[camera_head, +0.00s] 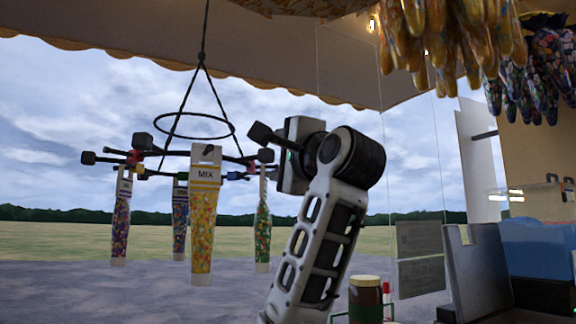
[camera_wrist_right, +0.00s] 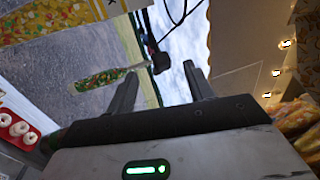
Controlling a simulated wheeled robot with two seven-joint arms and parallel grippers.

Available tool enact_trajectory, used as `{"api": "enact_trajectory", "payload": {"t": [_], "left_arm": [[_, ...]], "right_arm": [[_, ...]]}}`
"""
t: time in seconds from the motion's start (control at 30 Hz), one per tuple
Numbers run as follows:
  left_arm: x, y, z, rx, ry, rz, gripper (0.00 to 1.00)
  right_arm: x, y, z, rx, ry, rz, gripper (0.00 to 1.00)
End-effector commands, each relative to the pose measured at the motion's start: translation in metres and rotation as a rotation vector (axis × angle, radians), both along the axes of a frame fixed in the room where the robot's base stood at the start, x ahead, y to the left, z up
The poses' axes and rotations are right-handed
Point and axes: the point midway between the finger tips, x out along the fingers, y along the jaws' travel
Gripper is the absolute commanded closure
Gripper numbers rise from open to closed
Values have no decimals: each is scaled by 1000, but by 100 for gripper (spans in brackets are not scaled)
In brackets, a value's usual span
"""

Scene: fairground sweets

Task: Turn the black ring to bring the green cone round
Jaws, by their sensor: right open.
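The black ring (camera_head: 180,139) hangs on cords from a single line, at left of centre in the head view. Below it, dark arms with black knobs carry several hanging sweet cones. The green cone (camera_head: 263,225) hangs upright on the right side; it also shows in the right wrist view (camera_wrist_right: 100,80), left of the fingers. A yellow MIX cone (camera_head: 203,230) hangs nearest. My right gripper (camera_wrist_right: 160,72) is open, with a black knob (camera_wrist_right: 160,61) showing between and beyond its fingertips; I cannot tell if they touch. My left gripper is out of view.
Bagged sweets (camera_head: 440,35) hang at the upper right. A jar with a yellow lid (camera_head: 365,298) stands at the bottom, beside my right arm. A blue box (camera_head: 535,248) is at the right. A red tray of doughnuts (camera_wrist_right: 17,130) shows in the wrist view.

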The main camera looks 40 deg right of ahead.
Motion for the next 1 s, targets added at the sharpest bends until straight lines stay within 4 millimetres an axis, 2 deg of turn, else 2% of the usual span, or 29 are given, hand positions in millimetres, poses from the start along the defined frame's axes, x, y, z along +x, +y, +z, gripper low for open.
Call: {"api": "enact_trajectory", "payload": {"t": [0.1,0.23,0.6,0.7,1.0], "left_arm": [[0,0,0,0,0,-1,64],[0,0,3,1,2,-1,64],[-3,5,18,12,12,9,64],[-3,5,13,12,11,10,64],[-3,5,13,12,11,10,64]], "right_arm": [[-10,-14,-5,-18,-24,-18,47],[-5,-17,-2,-20,-26,-19,47],[45,-33,14,-18,-22,-18,47],[57,-36,14,-17,-24,-17,47],[77,-43,20,-18,-27,-18,47]]}}
